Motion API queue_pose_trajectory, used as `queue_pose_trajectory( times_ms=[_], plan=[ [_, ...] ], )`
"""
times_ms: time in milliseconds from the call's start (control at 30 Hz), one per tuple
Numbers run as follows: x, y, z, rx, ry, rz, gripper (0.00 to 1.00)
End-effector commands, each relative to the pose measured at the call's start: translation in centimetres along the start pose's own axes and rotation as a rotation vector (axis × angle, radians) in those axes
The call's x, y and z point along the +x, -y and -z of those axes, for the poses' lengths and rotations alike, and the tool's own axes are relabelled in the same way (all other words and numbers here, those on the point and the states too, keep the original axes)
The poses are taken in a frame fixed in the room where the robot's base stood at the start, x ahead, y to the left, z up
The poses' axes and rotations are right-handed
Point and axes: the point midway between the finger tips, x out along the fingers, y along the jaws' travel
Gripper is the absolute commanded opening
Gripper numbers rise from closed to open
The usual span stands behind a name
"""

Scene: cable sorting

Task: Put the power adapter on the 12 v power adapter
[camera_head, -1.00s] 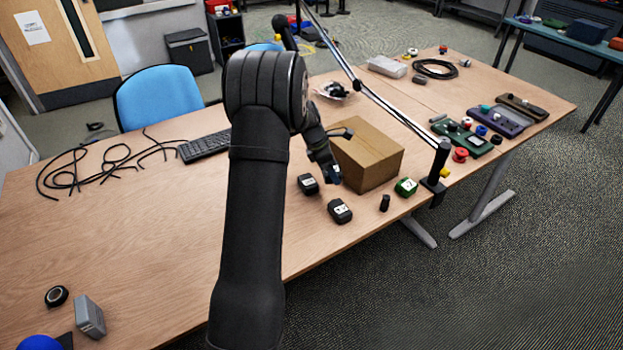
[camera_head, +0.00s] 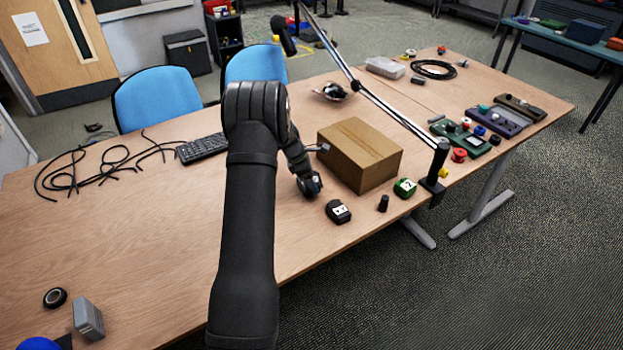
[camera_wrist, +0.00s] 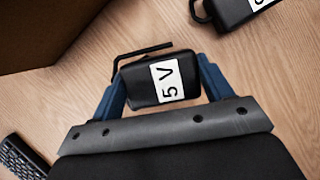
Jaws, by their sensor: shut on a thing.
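My gripper (camera_head: 310,186) is low at the table, to the left of the cardboard box. In the wrist view its blue fingers (camera_wrist: 162,88) are shut on a black power adapter (camera_wrist: 150,91) with a white label reading "5 V". A bent black cable lies along its far side. A second black adapter (camera_head: 339,211) with a white label lies to the right, apart from my gripper. It also shows at the top right of the wrist view (camera_wrist: 235,12), partly cut off, and its label is not readable. No label reading 12 V can be made out.
The cardboard box (camera_head: 360,155) stands close to the right of my gripper. A lamp post (camera_head: 436,165) is clamped there. A keyboard (camera_head: 201,148) and loose cables (camera_head: 100,165) lie left.

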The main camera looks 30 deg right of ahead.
Motion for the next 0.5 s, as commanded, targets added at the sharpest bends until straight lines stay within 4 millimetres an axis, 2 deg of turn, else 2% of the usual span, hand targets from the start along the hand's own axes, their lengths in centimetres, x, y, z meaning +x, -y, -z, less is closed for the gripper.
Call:
queue_pose_trajectory(
  times_ms=[167, 200, 267, 500],
  plan=[
    [0.33, 0.01, 0.12, 0.000, 0.000, 0.000, 0.46],
    [0.28, 0.01, 0.11, 0.000, 0.000, 0.000, 0.80],
    [0.27, 0.01, 0.10, 0.000, 0.000, 0.000, 0.92],
    [0.26, 0.01, 0.10, 0.000, 0.000, 0.000, 0.94]
  ],
)
